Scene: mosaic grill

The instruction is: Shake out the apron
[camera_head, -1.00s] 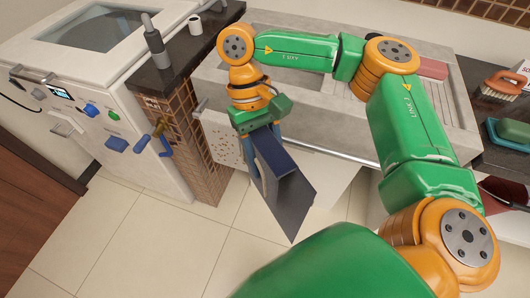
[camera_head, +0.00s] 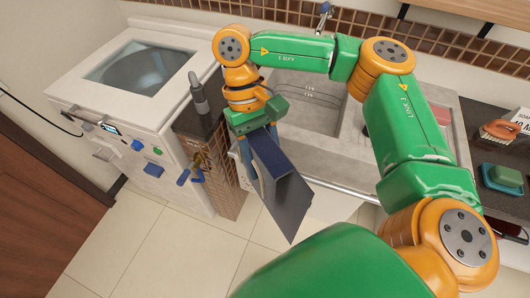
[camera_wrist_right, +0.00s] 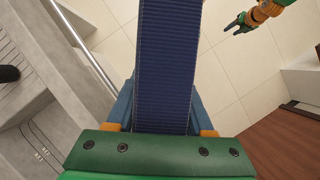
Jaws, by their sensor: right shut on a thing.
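The dark blue apron (camera_head: 284,190) hangs as a flat, folded strip with a bend, tilted down to the right above the floor. My right gripper (camera_head: 262,165) is shut on its upper end, with a blue finger on each side. In the right wrist view the apron (camera_wrist_right: 167,65) runs from between the fingers up past the top edge. My left gripper (camera_wrist_right: 238,24) shows small at the top of the right wrist view, with its dark fingers apart and empty, away from the apron. It is outside the head view.
A washing machine (camera_head: 120,110) stands at left, beside a tiled pillar (camera_head: 228,190) with a grey bottle (camera_head: 200,95) on top. A stone sink (camera_head: 310,108) lies behind my right arm. A brush (camera_head: 497,130) and soap dish (camera_head: 502,178) are at right. The tiled floor (camera_head: 150,245) is clear.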

